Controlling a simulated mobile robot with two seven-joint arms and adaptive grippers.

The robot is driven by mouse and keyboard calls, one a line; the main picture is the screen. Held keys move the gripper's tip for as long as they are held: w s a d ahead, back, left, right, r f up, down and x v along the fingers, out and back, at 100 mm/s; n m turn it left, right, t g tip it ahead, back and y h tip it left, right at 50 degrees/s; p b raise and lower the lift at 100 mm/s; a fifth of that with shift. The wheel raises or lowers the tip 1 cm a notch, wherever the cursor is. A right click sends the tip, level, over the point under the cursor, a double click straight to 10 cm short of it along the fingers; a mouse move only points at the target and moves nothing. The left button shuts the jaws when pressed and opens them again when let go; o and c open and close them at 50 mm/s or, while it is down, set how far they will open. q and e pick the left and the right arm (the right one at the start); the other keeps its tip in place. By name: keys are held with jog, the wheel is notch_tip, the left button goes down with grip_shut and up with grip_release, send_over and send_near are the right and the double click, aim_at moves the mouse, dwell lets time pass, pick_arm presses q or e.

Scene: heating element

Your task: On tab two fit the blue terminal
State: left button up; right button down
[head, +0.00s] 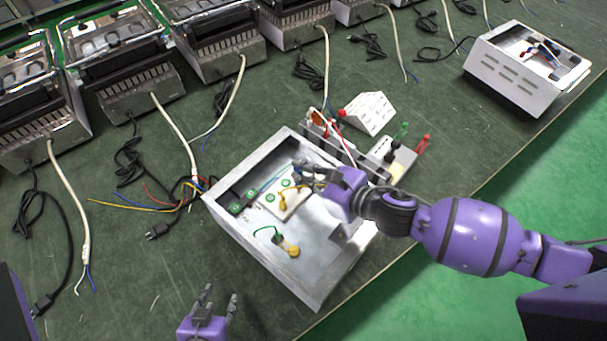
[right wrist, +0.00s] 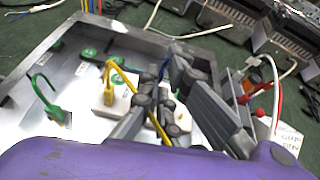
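The open metal box (head: 325,285) lies on the bench. Inside it, a white block (head: 290,208) carries round green-marked tabs and a yellow terminal (head: 283,198); the tab numbers are not readable. My right gripper (head: 304,176) is low over the far end of this block. In the right wrist view its fingers (right wrist: 162,98) straddle a short stretch of blue wire (right wrist: 165,68). The blue terminal itself is hidden or too small to make out, so I cannot tell if it is gripped. My left gripper (head: 220,302) is open and empty, in front of the box.
Heater units with loose cables line the back. The bench edge runs along the right.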

pick_arm(q)
jog(key=shift+r, duration=0.2)
pick_arm(e)
jog(key=shift+r, duration=0.1)
pick_arm(q)
jog(key=shift+w+d, duration=0.1)
jog(key=shift+w, duration=0.1)
jog(key=shift+w+d+r, duration=0.2)
jog(key=shift+w, duration=0.3)
jog(key=shift+a+r+p, duration=0.2)
jog(key=shift+r+p, duration=0.05)
jog(key=shift+p, duration=0.1)
jog(key=shift+s+a+f, duration=0.1)
jog(key=shift+s+f, duration=0.05)
jog(key=shift+s, duration=0.25)
jog(key=shift+w, duration=0.15)
jog(key=shift+w+d+r+t, duration=0.3)
jog(key=shift+w+r, duration=0.35)
jog(key=shift+w, duration=0.2)
